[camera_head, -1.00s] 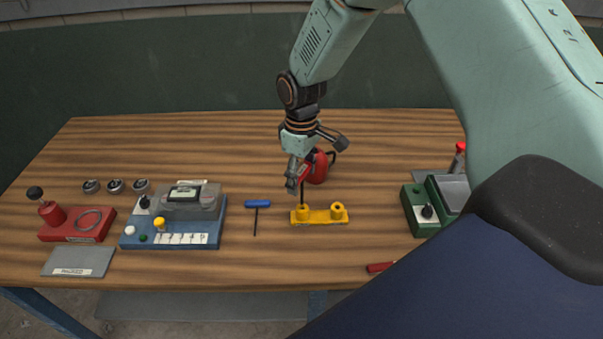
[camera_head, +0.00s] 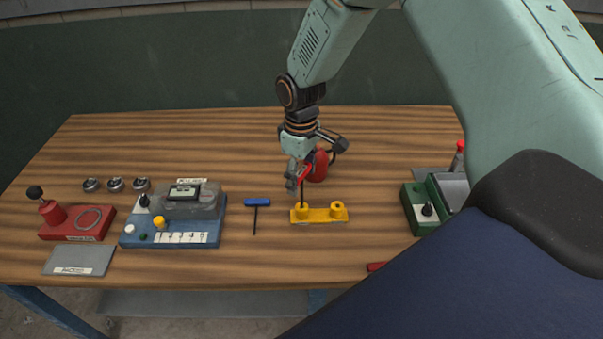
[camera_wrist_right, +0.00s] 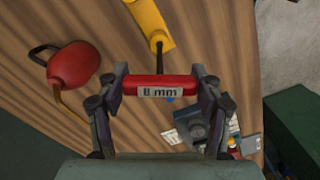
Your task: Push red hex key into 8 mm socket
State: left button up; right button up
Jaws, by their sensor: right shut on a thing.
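The red hex key (camera_wrist_right: 160,88) has a T-handle with an "8 mm" label. My right gripper (camera_wrist_right: 160,92) is shut on this handle, one finger at each end. In the head view, the right gripper (camera_head: 301,176) is above the left socket of the yellow socket block (camera_head: 324,216). The key's dark shaft (camera_head: 302,196) points down at that left socket, and its lower end meets the socket top. How deep it sits cannot be told. The yellow block also shows in the wrist view (camera_wrist_right: 150,20). The left gripper is not in view.
A red rounded object (camera_head: 319,166) stands close behind the gripper. A blue control box (camera_head: 172,233) is at left, a green box (camera_head: 424,208) at right.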

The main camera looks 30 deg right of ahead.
jog(key=shift+a, duration=0.1)
jog(key=shift+s+a+r, duration=0.1)
jog(key=shift+r, duration=0.1)
jog(key=shift+p, duration=0.3)
jog(key=shift+d+f, duration=0.15)
jog(key=shift+d, duration=0.05)
jog(key=shift+a, duration=0.1)
jog(key=shift+f, duration=0.1)
jog(key=shift+f+b, duration=0.3)
jog(key=shift+f, duration=0.25)
